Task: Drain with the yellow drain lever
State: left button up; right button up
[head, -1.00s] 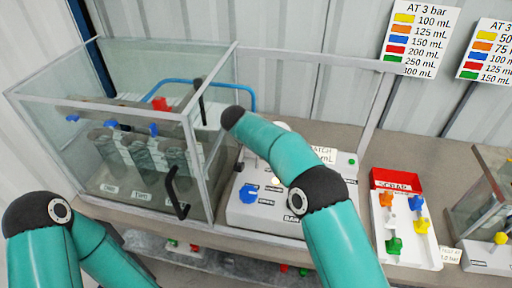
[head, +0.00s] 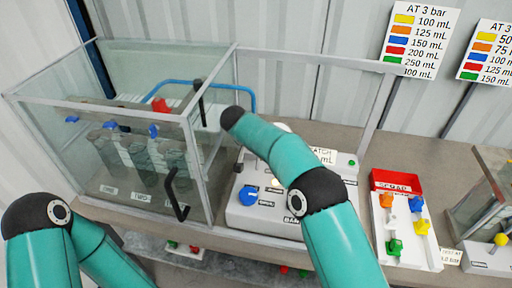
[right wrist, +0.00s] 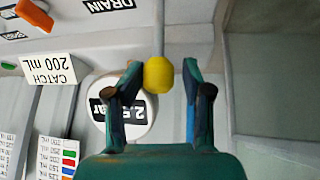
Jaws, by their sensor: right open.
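The yellow drain lever's knob (right wrist: 158,74) sits on a grey rod in the right wrist view. My right gripper (right wrist: 158,95) is open, with one finger on each side of the knob. I cannot tell whether either finger touches it. A DRAIN label (right wrist: 108,5) is near the rod at the top. In the head view my right arm reaches over the grey control panel (head: 245,212), hiding the lever and my right gripper. The glass tank (head: 205,165) stands left of the panel with several dark cylinders (head: 140,165) inside. My left gripper is outside the frames.
A black handle (head: 177,195) is on the tank's front, and a metal frame (head: 375,110) stands around the panel. A red scrap bin (head: 397,180) and a white tray (head: 385,245) with coloured valves lie to the right. Another glass tank (head: 480,205) stands at the far right.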

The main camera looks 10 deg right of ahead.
jog(key=v, duration=0.7)
jog(key=shift+s+a+r, duration=0.15)
jog(key=shift+s+r, duration=0.05)
jog(key=shift+r, duration=0.15)
jog(key=shift+f, duration=0.1)
